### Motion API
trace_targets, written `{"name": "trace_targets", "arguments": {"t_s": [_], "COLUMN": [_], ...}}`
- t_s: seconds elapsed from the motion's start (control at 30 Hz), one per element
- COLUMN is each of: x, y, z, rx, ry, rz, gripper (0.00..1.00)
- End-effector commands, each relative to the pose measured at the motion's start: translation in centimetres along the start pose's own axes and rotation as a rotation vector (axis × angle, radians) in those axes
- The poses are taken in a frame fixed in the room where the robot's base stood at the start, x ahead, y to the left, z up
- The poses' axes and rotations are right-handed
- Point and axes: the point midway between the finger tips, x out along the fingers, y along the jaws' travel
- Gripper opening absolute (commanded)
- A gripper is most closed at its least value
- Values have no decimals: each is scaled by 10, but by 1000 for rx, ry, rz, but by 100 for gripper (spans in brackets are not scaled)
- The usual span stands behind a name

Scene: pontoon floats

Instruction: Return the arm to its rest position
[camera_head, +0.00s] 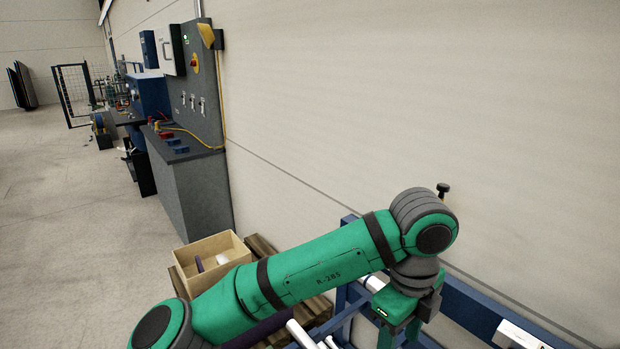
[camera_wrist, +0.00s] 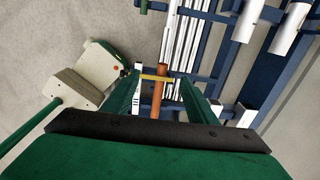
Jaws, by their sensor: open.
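My arm, green with grey joints, reaches across the lower part of the head view, bent at an elbow near the wall. My gripper (camera_head: 400,332) points down at the bottom of the head view, partly cut off by the frame edge. In the wrist view my gripper (camera_wrist: 160,82) has its two green fingers apart, with nothing held between them. An orange-brown tube (camera_wrist: 156,100) and a thin yellow bar (camera_wrist: 157,77) show in the gap between the fingers; I cannot tell how far below they lie.
A blue rack (camera_head: 480,308) with white tubes (camera_wrist: 290,30) stands under and beside the gripper, along the wall. An open box (camera_head: 215,258) sits on a wooden pallet (camera_head: 262,246) at its left. A grey bench (camera_head: 190,190) stands farther back.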

Motion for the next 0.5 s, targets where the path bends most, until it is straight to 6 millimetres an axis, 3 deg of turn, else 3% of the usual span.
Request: {"name": "trace_targets", "arguments": {"t_s": [0.5], "x": [27], "y": [-54], "z": [-45], "rx": [-83], "ry": [222], "rz": [-242], "gripper": [52]}}
